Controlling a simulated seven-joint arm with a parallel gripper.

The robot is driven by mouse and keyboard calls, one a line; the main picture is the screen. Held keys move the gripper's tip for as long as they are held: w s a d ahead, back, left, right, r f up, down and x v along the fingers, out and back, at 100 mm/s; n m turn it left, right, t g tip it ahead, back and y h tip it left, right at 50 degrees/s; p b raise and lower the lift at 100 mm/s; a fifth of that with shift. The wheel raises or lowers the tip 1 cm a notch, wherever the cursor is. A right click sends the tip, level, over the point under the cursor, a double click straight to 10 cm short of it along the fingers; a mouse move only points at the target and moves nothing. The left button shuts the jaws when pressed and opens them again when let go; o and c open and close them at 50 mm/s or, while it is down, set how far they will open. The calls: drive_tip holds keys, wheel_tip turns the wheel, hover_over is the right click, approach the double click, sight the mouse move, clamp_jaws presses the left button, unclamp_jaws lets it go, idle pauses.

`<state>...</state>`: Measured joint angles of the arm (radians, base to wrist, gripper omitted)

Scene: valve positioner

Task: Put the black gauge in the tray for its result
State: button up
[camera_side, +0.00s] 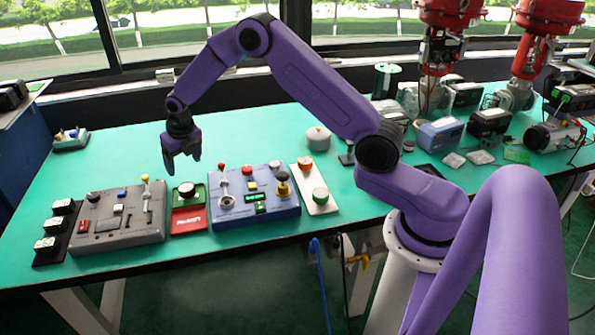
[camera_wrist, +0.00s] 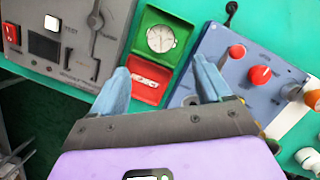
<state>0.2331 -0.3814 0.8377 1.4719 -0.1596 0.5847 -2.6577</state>
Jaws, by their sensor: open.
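The black gauge (camera_side: 187,189) sits in the green tray (camera_side: 203,193) between the grey and blue control boxes. In the wrist view the gauge (camera_wrist: 160,39) shows a pale round dial, too small to read, inside the green tray (camera_wrist: 183,22). A red tray (camera_side: 177,222) with a white-marked label adjoins the green one on its near side; it also shows in the wrist view (camera_wrist: 147,93). My gripper (camera_side: 182,163) is open and empty, above and apart from the gauge. In the wrist view its blue-grey fingers (camera_wrist: 163,68) straddle the red tray's area.
The grey control box (camera_side: 122,215) stands left, with levers. The blue control box (camera_side: 254,205) stands right, with raised knobs and a small green display. A white plate (camera_side: 315,190) with red and green buttons is beyond it. The table behind the trays is clear.

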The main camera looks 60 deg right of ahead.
drive_tip(key=s+a+r+m, duration=0.3)
drive_tip(key=s+r+m, duration=0.1)
drive_tip(key=s, duration=0.4)
drive_tip(key=s+a+r+m+g+y, duration=0.1)
drive_tip(key=s+a+r+m, duration=0.25)
drive_tip(key=s, duration=0.35)
drive_tip(key=s+a+r+m, duration=0.3)
drive_tip(key=s+a+r, duration=0.1)
drive_tip(key=s, duration=0.4)
drive_tip(key=s+d+m, duration=0.2)
drive_tip(key=s+m, duration=0.1)
drive_tip(key=s, duration=0.4)
drive_tip(key=s+d+r+m+g, duration=0.1)
drive_tip(key=s+d+m, duration=0.2)
drive_tip(key=s, duration=0.5)
drive_tip(key=s+d+m, duration=0.2)
drive_tip(key=s+m, duration=0.2)
drive_tip(key=s, duration=0.4)
drive_tip(key=shift+s+d+r+g, duration=0.15)
drive_tip(key=shift+s+d+g, duration=0.1)
drive_tip(key=shift+d+g, duration=0.15)
drive_tip(key=shift+m, duration=0.25)
